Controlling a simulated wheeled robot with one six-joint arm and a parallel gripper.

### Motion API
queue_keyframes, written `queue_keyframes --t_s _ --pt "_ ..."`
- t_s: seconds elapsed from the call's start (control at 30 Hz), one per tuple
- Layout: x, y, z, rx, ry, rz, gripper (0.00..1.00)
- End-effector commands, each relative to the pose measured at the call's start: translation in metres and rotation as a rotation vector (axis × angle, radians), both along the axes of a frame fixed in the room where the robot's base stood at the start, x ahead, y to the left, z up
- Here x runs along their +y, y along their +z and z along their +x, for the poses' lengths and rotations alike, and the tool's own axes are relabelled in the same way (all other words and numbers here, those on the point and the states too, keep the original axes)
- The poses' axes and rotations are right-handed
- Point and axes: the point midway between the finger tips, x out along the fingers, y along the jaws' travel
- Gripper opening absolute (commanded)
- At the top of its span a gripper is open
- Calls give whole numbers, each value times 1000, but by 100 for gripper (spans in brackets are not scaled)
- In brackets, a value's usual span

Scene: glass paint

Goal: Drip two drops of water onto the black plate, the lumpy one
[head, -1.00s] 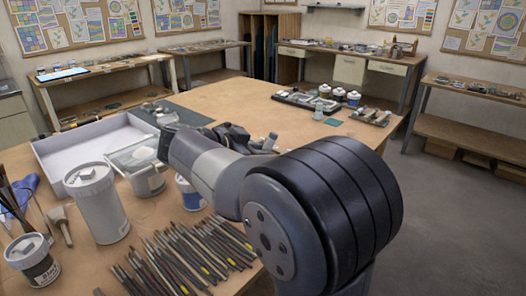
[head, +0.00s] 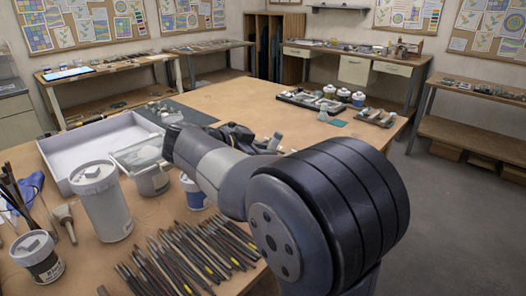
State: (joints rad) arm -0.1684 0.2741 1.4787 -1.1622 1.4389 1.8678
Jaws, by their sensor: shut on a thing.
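My gripper (head: 262,143) is partly hidden behind my own arm over the middle of the big wooden table. It is shut on a small pale, clear-looking dropper bottle (head: 275,140), of which only the upper part shows. I cannot tell how high it is above the table. I cannot pick out the lumpy black plate for certain. A dark tray (head: 376,118) with several lumpy pieces lies at the table's far right. A dark flat mat (head: 200,118) lies at the back left.
A dark tray (head: 292,97) with jars stands at the back. Bare tabletop (head: 250,100) lies between.

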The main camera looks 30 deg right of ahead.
Motion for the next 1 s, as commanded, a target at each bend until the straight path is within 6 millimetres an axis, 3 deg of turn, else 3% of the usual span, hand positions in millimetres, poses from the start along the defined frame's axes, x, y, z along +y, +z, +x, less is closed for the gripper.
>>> queue_keyframes --t_s 0.6,1.0 --pt "-19 41 -3 -1 -2 0 0" --pt "-23 53 -3 -2 0 0 0"
